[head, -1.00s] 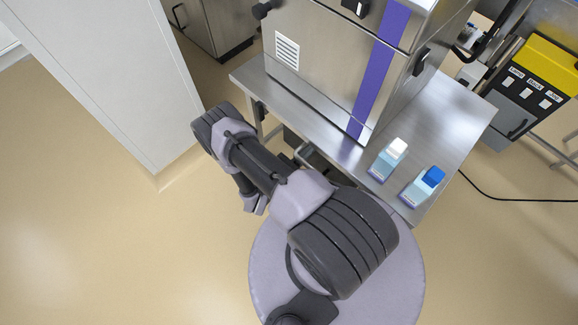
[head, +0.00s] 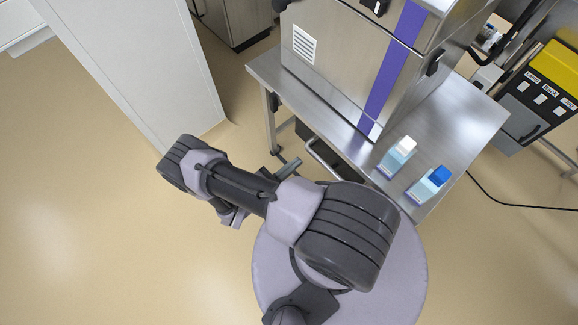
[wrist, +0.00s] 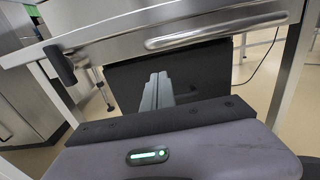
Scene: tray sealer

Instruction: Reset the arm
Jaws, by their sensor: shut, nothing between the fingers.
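My gripper (wrist: 157,92) shows in the wrist view with its two grey fingers together and nothing between them. The fingers point at the dark area under the steel table and touch nothing that I can make out. In the head view my arm is bent and reaches left from my base, in front of the table's left part. The arm hides most of the gripper there.
The steel table (head: 452,118) carries the sealer (head: 345,55) with its purple stripe. A white-capped bottle (head: 397,156) and a blue-capped bottle (head: 428,186) stand near its front edge. A pale wall panel (head: 135,62) is close to my elbow. Floor at left is clear.

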